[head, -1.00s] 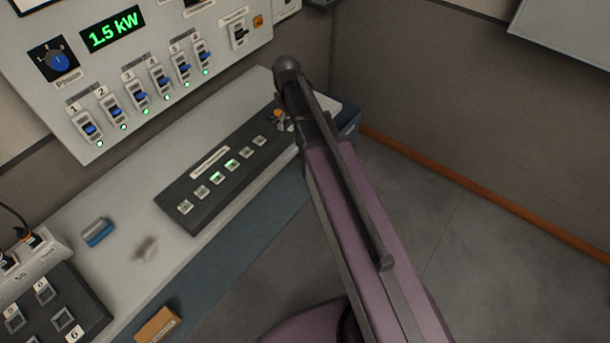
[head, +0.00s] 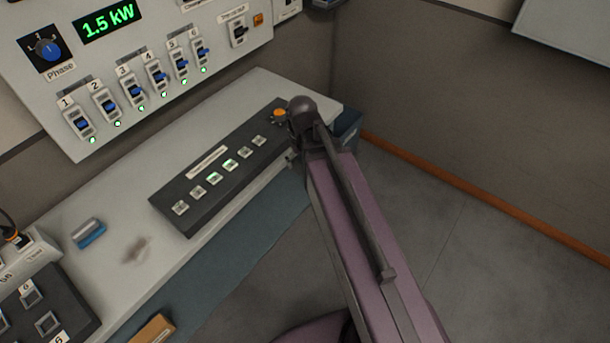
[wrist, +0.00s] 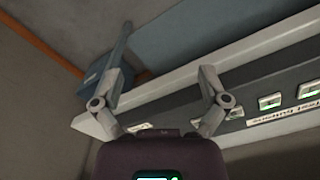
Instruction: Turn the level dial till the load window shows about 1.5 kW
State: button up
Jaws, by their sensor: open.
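The load window (head: 107,23) on the wall panel glows green and reads 1.5 kW in the head view. An orange knob (head: 279,115) sits at the far end of the dark button box; it may be the level dial, but I see no readable label for it. My gripper (wrist: 163,72) is open and empty in the wrist view, its two fingers spread in front of the desk edge. In the head view it is mostly hidden by my arm's end, just right of the knob and apart from it.
The dark button box (head: 187,223) lies on the pale desk (head: 70,212). Above are several blue-handled faders and a blue Phase dial (head: 47,50). A blue block (head: 89,234) lies on the desk. A blue bin (wrist: 92,78) stands by the desk end.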

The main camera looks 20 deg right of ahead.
jog(key=s, duration=0.1)
jog(key=s+f+m+b, duration=0.1)
jog(key=s, duration=0.1)
jog(key=shift+s+a+f, duration=0.15)
jog(key=shift+s+f, duration=0.05)
dwell(3.1)
